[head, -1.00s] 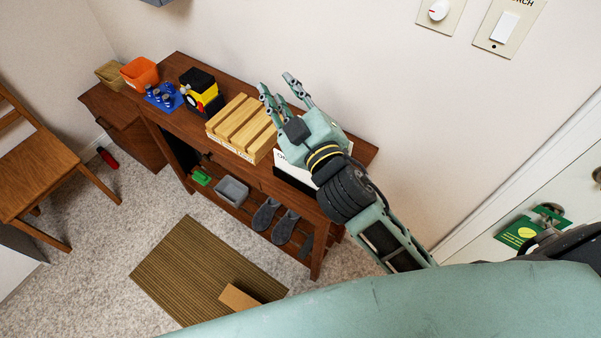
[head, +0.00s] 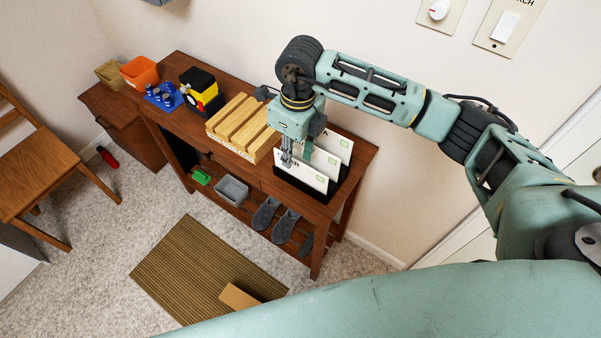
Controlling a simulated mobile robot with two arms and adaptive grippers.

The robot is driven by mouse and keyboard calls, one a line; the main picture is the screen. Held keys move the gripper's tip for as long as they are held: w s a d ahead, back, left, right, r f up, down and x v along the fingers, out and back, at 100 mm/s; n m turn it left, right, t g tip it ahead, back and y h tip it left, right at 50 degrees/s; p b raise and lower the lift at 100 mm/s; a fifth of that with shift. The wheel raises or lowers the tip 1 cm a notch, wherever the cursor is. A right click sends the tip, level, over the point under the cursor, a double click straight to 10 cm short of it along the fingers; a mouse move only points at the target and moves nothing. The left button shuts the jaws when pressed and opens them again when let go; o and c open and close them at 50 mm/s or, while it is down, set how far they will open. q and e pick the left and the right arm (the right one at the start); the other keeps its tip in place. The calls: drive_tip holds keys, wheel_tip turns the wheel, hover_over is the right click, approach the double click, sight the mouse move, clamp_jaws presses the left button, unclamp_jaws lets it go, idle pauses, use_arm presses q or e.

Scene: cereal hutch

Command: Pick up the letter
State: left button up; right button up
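White letters with green stamps stand upright in a black holder (head: 285,181) on the right end of the wooden hutch. The front letter (head: 303,176) and a rear letter (head: 336,146) show in the head view. My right gripper (head: 296,153) points down over the left part of the letters, its fingers reaching to about the front letter's top edge. The fingers overlap the letters in the picture, and I cannot tell whether they touch or grip one. My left gripper is not in view.
A slotted wooden box (head: 243,125) stands just left of the letters, close to my gripper. Further left are a black and yellow object (head: 201,91), blue items (head: 164,96) and an orange bin (head: 139,73). A wall rises behind. A brown mat (head: 195,265) lies on the floor.

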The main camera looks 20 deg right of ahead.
sight(301, 163)
drive_tip(key=shift+w+d+h, duration=0.25)
drive_tip(key=shift+d+h, duration=0.15)
drive_tip(key=shift+d, duration=0.55)
drive_tip(key=shift+d+f, duration=0.2)
drive_tip(key=shift+f, duration=0.05)
wheel_tip(301, 163, down, 6)
drive_tip(key=p, duration=0.3)
drive_tip(key=shift+a+f+p, duration=0.1)
drive_tip(key=shift+f+p, duration=0.05)
drive_tip(key=shift+p, duration=0.15)
drive_tip(key=shift+w+f, duration=0.1)
drive_tip(key=shift+f, duration=0.25)
drive_tip(key=shift+c, duration=0.7)
clamp_jaws()
